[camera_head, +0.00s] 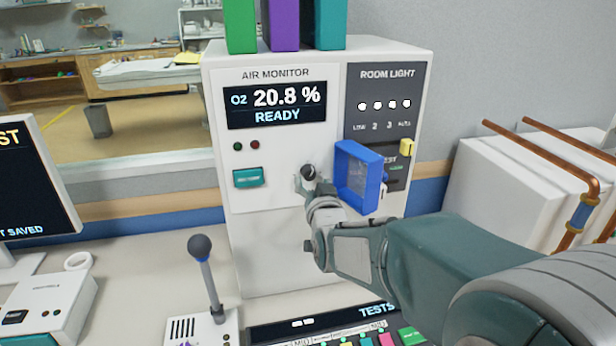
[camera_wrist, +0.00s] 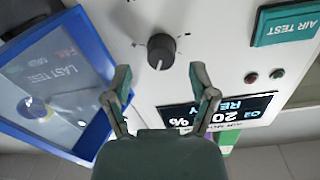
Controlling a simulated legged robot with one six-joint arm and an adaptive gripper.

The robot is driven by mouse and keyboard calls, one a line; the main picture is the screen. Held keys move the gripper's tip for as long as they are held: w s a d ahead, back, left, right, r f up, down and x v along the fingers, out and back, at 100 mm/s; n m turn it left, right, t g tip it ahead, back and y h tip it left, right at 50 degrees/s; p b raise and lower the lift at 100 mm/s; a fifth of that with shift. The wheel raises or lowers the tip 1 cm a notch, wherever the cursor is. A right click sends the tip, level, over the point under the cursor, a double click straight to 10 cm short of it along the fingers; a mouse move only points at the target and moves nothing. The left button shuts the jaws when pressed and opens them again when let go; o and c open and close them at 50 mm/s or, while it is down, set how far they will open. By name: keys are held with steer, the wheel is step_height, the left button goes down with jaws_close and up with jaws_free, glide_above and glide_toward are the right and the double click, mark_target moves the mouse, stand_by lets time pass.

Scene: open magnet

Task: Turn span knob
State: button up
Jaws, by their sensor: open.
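The dark round knob (camera_head: 309,171) is on the white front of the air monitor (camera_head: 290,250), right of the green button. In the wrist view the knob (camera_wrist: 161,46) shows a pale pointer line and small marks around it; I cannot read a label. My gripper (camera_head: 308,186) is at the panel close to the knob. In the wrist view my gripper (camera_wrist: 160,72) is open, its two fingertips apart on either side just short of the knob, with nothing between them. The monitor display (camera_head: 275,106) reads O2 20.8 % READY.
A blue-framed cover (camera_head: 357,177) stands out from the panel just right of the knob, close to my gripper. The green air test button (camera_head: 248,178) is to the left. A lever with a ball top (camera_head: 200,248) stands in front. Copper pipes (camera_head: 545,150) are at right.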

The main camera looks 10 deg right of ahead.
mark_target(309, 173)
steer(key=shift+w+a, duration=0.15)
steer(key=shift+w, duration=0.35)
steer(key=shift+w+a, duration=0.15)
steer(key=shift+w, duration=0.35)
steer(key=shift+w+d, duration=0.15)
steer(key=shift+w, duration=0.1)
steer(key=shift+d, duration=0.2)
steer(key=c, duration=0.9)
steer(key=shift+a, duration=0.15)
jaws_close()
steer(key=shift+m, duration=1.5)
steer(key=o, duration=0.9)
jaws_free()
